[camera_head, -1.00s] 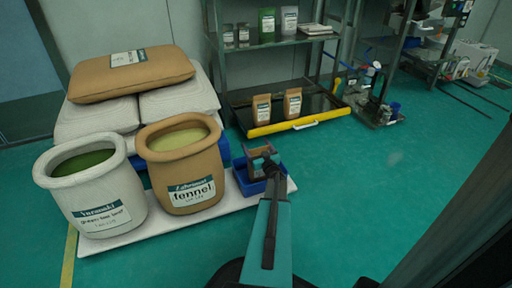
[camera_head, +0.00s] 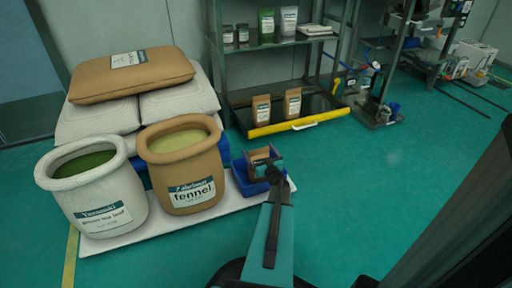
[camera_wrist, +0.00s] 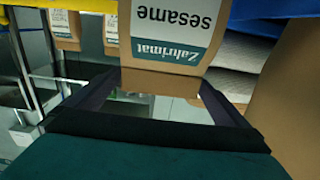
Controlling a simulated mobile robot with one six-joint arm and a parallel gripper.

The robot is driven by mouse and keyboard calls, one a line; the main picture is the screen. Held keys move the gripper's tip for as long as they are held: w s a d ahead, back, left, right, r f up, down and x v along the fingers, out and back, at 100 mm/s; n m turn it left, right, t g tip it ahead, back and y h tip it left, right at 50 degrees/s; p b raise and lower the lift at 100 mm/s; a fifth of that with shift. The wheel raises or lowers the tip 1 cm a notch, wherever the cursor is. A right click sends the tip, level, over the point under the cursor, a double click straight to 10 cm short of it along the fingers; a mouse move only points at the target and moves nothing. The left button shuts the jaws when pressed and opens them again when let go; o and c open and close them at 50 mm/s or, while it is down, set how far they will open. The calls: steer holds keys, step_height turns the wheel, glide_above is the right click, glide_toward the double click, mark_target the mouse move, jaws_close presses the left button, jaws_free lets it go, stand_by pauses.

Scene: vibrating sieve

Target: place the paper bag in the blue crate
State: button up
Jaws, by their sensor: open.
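The paper bag (camera_head: 260,154) is brown, and its top shows at the blue crate (camera_head: 240,183) in the head view. Its lower part is hidden behind the crate wall and my gripper, so I cannot tell whether it rests on the crate floor. In the wrist view the bag (camera_wrist: 165,58) appears upside down, with a white and teal "sesame" label. My gripper (camera_head: 264,162) is open, with its fingers on either side of the bag. The spread fingers also show in the wrist view (camera_wrist: 160,84).
A tan fennel sack (camera_head: 190,195) and a white sack (camera_head: 95,215) stand left of the crate on a white pallet (camera_head: 235,203). Two paper bags stand on the shelf's low tray (camera_head: 330,115) behind. The green floor at right is clear.

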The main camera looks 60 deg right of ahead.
steer(key=p+v, duration=0.2)
steer(key=v, duration=0.6)
steer(key=shift+s+a, duration=0.1)
stand_by(0.6)
